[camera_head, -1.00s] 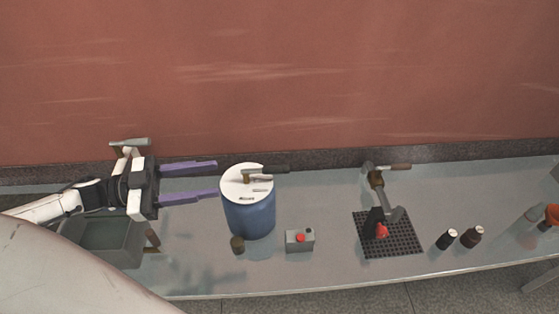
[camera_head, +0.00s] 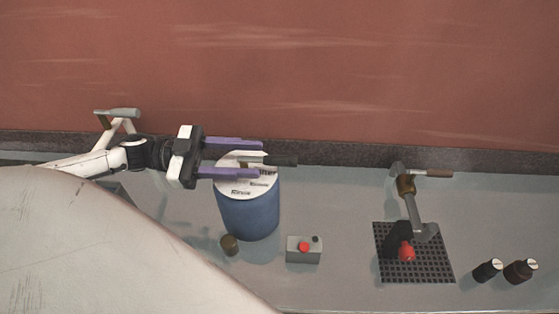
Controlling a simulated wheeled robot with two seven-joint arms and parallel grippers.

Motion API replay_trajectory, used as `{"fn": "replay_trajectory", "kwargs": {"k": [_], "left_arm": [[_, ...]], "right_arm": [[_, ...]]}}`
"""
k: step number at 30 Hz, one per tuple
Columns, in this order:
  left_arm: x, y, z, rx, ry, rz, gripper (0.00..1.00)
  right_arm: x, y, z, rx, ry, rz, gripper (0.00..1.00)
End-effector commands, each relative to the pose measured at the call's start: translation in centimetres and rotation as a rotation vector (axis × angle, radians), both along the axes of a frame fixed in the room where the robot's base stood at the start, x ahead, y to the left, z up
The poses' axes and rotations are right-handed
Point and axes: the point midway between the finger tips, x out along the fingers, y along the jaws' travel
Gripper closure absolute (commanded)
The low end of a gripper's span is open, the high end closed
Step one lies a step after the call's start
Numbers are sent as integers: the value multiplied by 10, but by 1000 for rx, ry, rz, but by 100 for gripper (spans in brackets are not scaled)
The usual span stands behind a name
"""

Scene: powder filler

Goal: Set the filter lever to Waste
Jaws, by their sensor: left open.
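A blue drum (camera_head: 248,215) with a white lid (camera_head: 232,189) stands on the table, left of centre. A lever with a dark handle (camera_head: 285,161) lies on top of the lid, its handle pointing right. Small labels (camera_head: 240,191) sit on the lid, too small to read. My left gripper (camera_head: 262,159) comes in from the left, open, with two purple fingers over the lid. In the picture the fingers lie above and below the lever, and its handle reaches past their tips. Whether they are down at lever height I cannot tell. My right gripper is not in view.
A grey box with a red button (camera_head: 304,249) and a small brown cap (camera_head: 229,245) stand in front of the drum. A dispenser stand on a black grid mat (camera_head: 430,267) and two dark bottles (camera_head: 487,270) are at right. The wall is behind.

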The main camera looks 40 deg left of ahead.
Motion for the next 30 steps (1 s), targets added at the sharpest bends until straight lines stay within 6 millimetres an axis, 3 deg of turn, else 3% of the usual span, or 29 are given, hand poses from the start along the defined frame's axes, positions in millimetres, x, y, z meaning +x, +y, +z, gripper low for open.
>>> {"fn": "replay_trajectory", "kwargs": {"k": [9, 23, 30], "left_arm": [[29, -47, 1, -4, -3, -1, 58], [36, -59, 0, -1, 1, 0, 58], [36, -59, 0, -1, 1, 0, 99]], "right_arm": [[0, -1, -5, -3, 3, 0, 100], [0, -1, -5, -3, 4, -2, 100], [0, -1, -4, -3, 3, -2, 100]]}}
